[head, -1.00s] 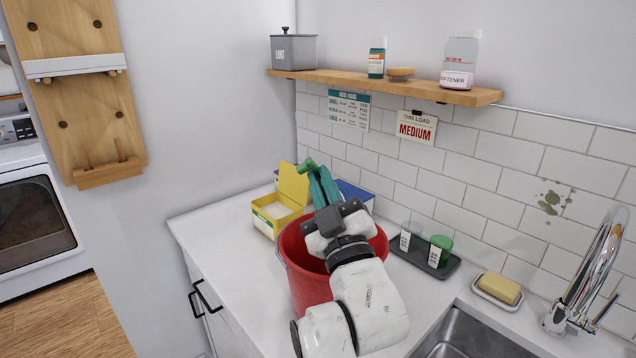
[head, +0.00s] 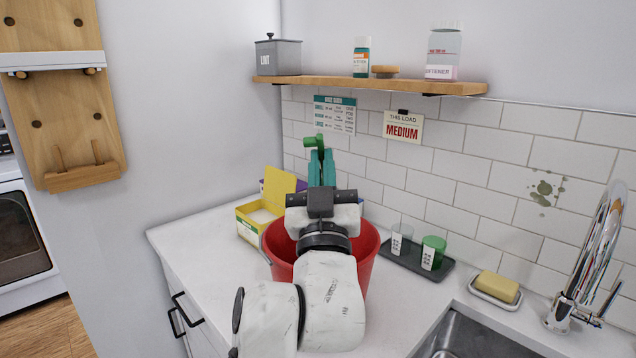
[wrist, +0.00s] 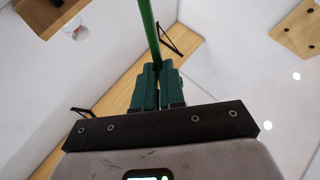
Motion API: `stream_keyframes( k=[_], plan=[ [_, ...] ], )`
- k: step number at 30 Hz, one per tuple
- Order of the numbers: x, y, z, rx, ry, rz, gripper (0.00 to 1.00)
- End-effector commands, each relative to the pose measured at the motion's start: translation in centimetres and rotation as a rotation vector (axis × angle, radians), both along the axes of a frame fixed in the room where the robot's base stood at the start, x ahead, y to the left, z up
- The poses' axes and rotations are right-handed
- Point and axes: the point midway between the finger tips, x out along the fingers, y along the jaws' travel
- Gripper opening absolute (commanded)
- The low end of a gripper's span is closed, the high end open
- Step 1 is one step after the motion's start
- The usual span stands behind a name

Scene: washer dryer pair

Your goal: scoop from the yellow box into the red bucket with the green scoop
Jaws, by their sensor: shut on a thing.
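My gripper (head: 322,168) is raised above the red bucket (head: 366,262), its teal fingers pointing up. It is shut on the green scoop (head: 315,142), whose head shows just above the fingertips. In the wrist view the green handle (wrist: 150,35) of the scoop rises from between the closed fingers; its contents cannot be seen. The yellow box (head: 249,230) stands open on the counter, left of and behind the bucket, with pale powder (head: 263,215) inside and its lid (head: 276,190) up. My arm hides the middle of the bucket and its inside.
A dark tray (head: 436,271) with a clear cup (head: 401,240) and a green cup (head: 433,252) sits right of the bucket. A soap dish, sink and tap (head: 590,265) are farther right. The wooden shelf (head: 370,84) hangs above. A purple box is partly hidden behind the yellow one.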

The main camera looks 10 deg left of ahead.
Motion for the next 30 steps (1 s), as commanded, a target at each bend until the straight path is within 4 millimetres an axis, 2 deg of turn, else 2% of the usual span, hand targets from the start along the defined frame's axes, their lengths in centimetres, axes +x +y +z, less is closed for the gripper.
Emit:
stream_keyframes(
  k=[10, 21, 30],
  plan=[
    [-0.1, -0.8, -0.7, 0.211, 0.013, -0.047, 0.00],
    [-0.1, -2.2, -0.7, 0.460, 0.026, -0.112, 0.00],
    [-0.1, -2.6, -0.9, 0.516, 0.030, -0.131, 0.00]
  ],
)
